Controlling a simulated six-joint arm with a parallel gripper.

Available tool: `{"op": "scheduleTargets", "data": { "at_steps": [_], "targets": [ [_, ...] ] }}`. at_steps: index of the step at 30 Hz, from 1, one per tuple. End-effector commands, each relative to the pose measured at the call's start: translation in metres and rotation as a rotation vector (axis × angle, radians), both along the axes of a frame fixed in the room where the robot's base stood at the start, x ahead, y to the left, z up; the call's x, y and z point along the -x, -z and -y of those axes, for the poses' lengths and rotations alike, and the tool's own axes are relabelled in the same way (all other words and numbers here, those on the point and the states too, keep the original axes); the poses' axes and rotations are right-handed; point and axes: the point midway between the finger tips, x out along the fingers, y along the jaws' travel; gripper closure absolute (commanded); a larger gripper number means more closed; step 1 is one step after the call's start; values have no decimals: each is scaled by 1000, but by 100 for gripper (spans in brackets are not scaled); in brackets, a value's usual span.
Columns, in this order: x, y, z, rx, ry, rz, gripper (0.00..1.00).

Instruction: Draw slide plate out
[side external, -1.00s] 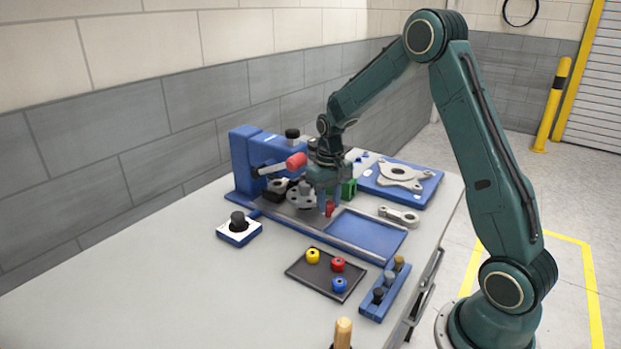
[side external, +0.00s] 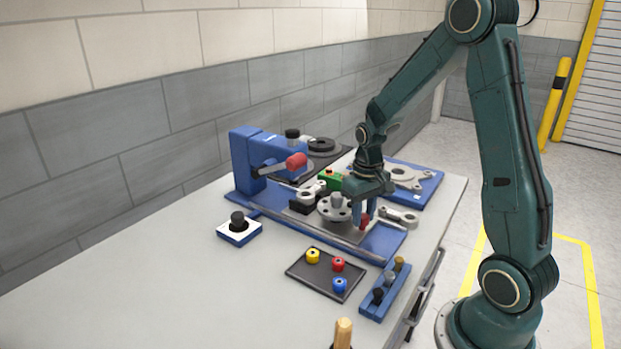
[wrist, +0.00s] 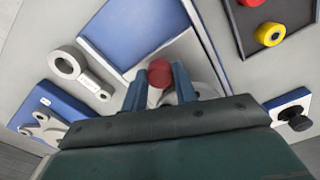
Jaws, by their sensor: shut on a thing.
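The grey slide plate (side external: 346,234) lies on a long blue bed (side external: 384,243) and carries a round metal disc fixture (side external: 335,207). A red knob (side external: 364,221) stands at the plate's right end. My gripper (side external: 364,213) points down with its two blue fingers around this knob, shut on it. In the wrist view the knob (wrist: 160,72) sits between the fingertips, above the grey plate (wrist: 188,50). The plate covers much of the bed; a strip of blue bed (wrist: 130,30) shows beyond it. My fingers hide part of the plate.
A blue clamp block with a red-gripped lever (side external: 296,161) stands at the bed's left. A dark tray (side external: 325,275) with coloured pieces and a blue peg rack (side external: 384,290) lie in front. A grey link (side external: 398,217) lies near the bed's right end. The table's front left is clear.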

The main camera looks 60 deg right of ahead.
Motion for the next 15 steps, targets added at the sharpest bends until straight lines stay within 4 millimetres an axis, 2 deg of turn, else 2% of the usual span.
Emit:
{"op": "scheduleTargets", "data": {
  "at_steps": [3, 7, 15],
  "targets": [
    [22, -1, 1, 2, 3, 1, 100],
    [40, -1, 1, 2, 2, 1, 100],
    [55, -1, 1, 2, 0, 1, 100]
  ]
}}
